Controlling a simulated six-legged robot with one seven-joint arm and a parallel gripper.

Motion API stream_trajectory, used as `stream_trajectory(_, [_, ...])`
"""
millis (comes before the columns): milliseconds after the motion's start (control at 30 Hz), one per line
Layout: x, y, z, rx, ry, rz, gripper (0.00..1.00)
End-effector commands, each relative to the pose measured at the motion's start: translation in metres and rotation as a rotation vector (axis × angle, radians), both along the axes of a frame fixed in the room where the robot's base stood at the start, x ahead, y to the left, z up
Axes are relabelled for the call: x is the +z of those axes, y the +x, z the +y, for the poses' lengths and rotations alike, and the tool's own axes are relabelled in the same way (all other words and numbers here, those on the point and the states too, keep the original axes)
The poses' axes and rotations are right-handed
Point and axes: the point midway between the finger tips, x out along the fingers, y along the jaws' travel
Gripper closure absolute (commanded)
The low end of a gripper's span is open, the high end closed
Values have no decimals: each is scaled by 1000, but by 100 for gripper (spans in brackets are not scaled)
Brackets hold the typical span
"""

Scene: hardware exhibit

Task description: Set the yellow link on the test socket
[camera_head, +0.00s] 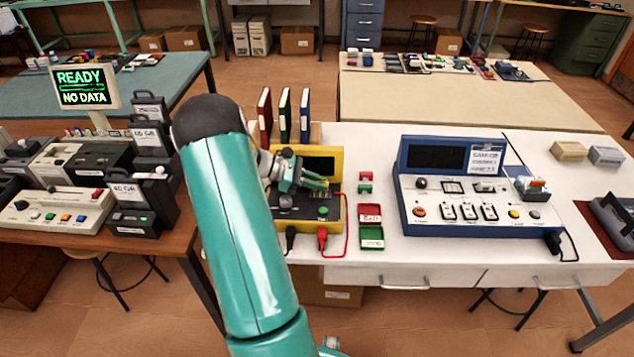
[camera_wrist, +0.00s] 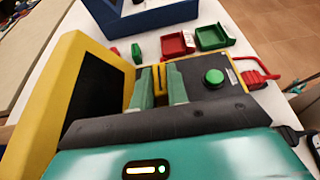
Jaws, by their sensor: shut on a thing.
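My gripper (camera_head: 318,183) is low over the top panel of the yellow tester (camera_head: 337,212), near its right side. In the wrist view my gripper's two green fingers (camera_wrist: 160,88) are shut on the yellow link (camera_wrist: 160,78), which stands between them. In the head view only a little yellow shows at the fingertips. The test socket cannot be made out; the fingers and my wrist cover that part of the panel. I cannot tell whether the link touches the panel.
A green button (camera_wrist: 213,76) is right of the fingers. A red piece (camera_head: 365,176) and a green piece (camera_head: 365,188) lie beside the tester, with a red tray (camera_head: 369,208) and a green tray (camera_head: 371,246). A blue console (camera_head: 404,210) stands further right.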

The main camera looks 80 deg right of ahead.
Motion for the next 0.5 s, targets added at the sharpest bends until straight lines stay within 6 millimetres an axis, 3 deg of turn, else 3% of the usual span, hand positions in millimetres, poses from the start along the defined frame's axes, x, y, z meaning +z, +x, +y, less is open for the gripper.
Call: stream_trajectory(500, [-9, 0, 0, 1, 0, 0, 100])
